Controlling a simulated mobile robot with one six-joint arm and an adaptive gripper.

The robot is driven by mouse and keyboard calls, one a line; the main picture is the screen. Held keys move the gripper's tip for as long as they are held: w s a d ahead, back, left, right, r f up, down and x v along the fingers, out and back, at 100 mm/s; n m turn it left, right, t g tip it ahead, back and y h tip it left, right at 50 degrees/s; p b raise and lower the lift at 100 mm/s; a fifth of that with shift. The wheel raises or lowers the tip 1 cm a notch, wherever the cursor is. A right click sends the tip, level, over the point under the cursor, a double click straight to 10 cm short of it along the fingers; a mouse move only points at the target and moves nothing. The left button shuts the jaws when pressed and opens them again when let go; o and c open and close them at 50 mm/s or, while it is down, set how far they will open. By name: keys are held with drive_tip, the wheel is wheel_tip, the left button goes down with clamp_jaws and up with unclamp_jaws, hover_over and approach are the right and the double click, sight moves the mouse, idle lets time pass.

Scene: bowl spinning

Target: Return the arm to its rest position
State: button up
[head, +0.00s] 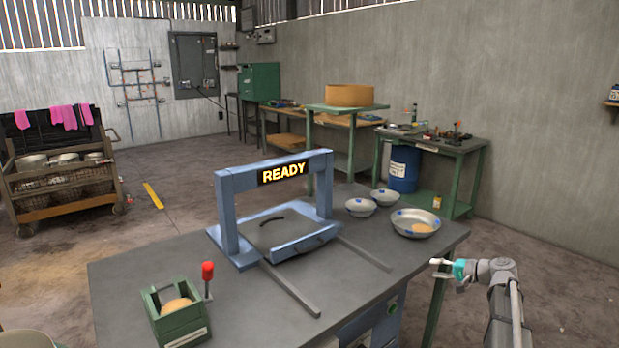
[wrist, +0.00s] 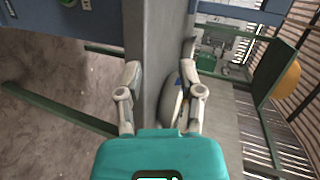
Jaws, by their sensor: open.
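My gripper (head: 447,265) is at the right in the head view, beside the right edge of the grey table (head: 150,265) and clear of it. In the wrist view my gripper (wrist: 161,92) has its two fingers spread apart with nothing between them. Beyond the fingers the wrist view shows the table's edge (wrist: 152,70) and part of a metal bowl (wrist: 178,100). My arm is folded at the lower right of the head view.
A blue frame (head: 228,215) with a lit READY sign stands on the table. A wide bowl (head: 405,229) and two smaller bowls (head: 360,207) sit at its right. A green box (head: 180,318) and red-topped lever (head: 208,272) are at the front left. Open floor lies right of the table.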

drive_tip(key=s+a+f+n+g+h, duration=0.2)
drive_tip(key=s+a+f+g, duration=0.15)
drive_tip(key=s+a, duration=0.4)
drive_tip(key=s+a+f+n+g+h, duration=0.25)
drive_tip(key=s+a+f, duration=0.25)
drive_tip(key=a, duration=0.5)
drive_tip(key=s+a+f+n+g+h, duration=0.1)
drive_tip(key=s+a+f+g+h, duration=0.15)
drive_tip(key=s, duration=0.45)
drive_tip(key=s+a+f+n+g+h, duration=0.1)
drive_tip(key=s+a+n+h, duration=0.15)
drive_tip(key=s, duration=0.45)
wheel_tip(320, 180, up, 19)
drive_tip(key=h+p, duration=0.1)
drive_tip(key=p, duration=1.8)
drive_tip(key=shift+w+m, duration=0.15)
drive_tip(key=shift+m, duration=0.15)
